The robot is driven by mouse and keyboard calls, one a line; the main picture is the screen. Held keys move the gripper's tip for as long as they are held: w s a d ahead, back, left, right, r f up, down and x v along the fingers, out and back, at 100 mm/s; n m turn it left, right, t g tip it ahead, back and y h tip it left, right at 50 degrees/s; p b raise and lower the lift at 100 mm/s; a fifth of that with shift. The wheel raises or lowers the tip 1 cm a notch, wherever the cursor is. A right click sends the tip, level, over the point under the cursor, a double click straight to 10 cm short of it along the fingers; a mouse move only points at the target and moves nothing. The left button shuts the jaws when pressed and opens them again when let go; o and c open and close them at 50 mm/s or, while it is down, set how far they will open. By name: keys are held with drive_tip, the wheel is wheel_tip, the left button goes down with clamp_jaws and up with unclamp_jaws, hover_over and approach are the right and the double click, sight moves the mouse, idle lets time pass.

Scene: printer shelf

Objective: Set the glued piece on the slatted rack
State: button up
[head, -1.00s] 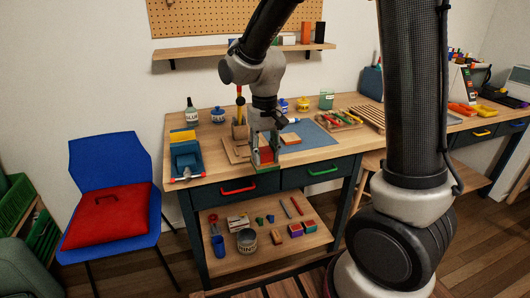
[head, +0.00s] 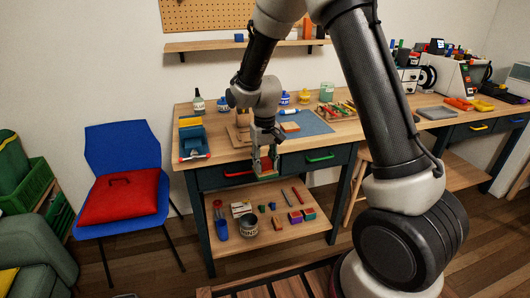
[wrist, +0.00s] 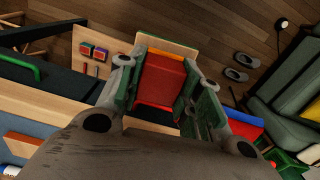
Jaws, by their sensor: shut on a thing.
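My gripper (head: 265,160) is in front of the workbench, over the drawer fronts in the head view. It is shut on the glued piece (wrist: 163,80), a red block with an orange-brown end between the green-lined fingers in the wrist view. In the head view only a small part of the piece shows, partly covered by the fingers. The piece appears clear of the bench.
The workbench (head: 350,134) holds a blue mat (head: 314,124), a crate of tools (head: 337,110), and bottles. Its lower shelf (head: 300,239) carries a can and small boxes. A blue chair (head: 122,150) with a red cushion (head: 120,199) stands left. A stool (head: 357,180) stands by the bench's right leg.

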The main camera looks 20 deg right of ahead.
drive_tip(key=s+d+f, duration=0.2)
drive_tip(key=d+f, duration=0.2)
drive_tip(key=f, duration=0.5)
drive_tip(key=s+d+f+m, duration=0.1)
drive_tip(key=d+f, duration=0.3)
drive_tip(key=f, duration=0.6)
drive_tip(key=shift+s+f, duration=0.2)
drive_tip(key=shift+s, duration=0.25)
